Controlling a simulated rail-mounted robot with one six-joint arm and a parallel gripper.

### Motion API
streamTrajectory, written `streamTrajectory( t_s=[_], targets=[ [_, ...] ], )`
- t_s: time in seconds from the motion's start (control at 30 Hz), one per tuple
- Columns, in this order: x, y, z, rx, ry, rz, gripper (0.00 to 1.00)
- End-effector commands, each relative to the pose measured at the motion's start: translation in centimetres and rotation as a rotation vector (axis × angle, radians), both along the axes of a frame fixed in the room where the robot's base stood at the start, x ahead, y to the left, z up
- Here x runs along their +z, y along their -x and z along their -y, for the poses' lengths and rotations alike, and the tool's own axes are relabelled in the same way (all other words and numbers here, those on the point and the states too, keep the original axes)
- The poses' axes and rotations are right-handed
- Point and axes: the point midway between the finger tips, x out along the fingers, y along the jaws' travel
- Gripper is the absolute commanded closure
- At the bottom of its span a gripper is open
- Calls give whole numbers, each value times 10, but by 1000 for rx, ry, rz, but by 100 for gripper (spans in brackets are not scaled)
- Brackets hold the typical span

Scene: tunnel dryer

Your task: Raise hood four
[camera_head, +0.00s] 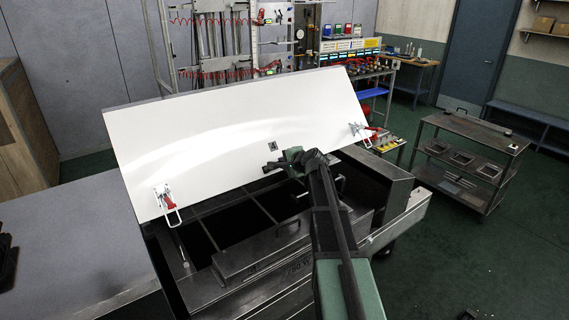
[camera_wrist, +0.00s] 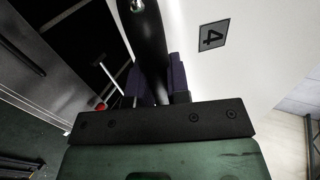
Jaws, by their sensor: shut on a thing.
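Hood four is the large white panel (camera_head: 215,135), tilted up over the dark open dryer body (camera_head: 225,220). A square plate marked 4 (camera_wrist: 213,36) is on its white face; the plate also shows small in the head view (camera_head: 273,146). My gripper (camera_head: 272,164) is at the hood's lower middle, just below that plate. In the wrist view, its fingers (camera_wrist: 157,82) are shut on a black bar handle (camera_wrist: 146,40). The handle's fixings are mostly hidden. Red-handled toggle clamps hang at the hood's left (camera_head: 167,198) and right (camera_head: 361,133) lower corners.
A closed dark lid with handles (camera_head: 250,255) lies in front of the opening. A tool rack (camera_head: 225,40) stands behind the hood.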

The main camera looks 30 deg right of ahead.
Motion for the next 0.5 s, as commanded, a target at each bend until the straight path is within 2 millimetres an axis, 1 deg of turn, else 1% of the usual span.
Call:
streamTrajectory(
  t_s=[0.03,0.1,0.2,0.5],
  targets=[
    [0,1,0,-1,0,0,82],
    [0,1,0,-1,0,0,71],
    [0,1,0,-1,0,0,59],
    [0,1,0,0,1,-1,59]
  ],
)
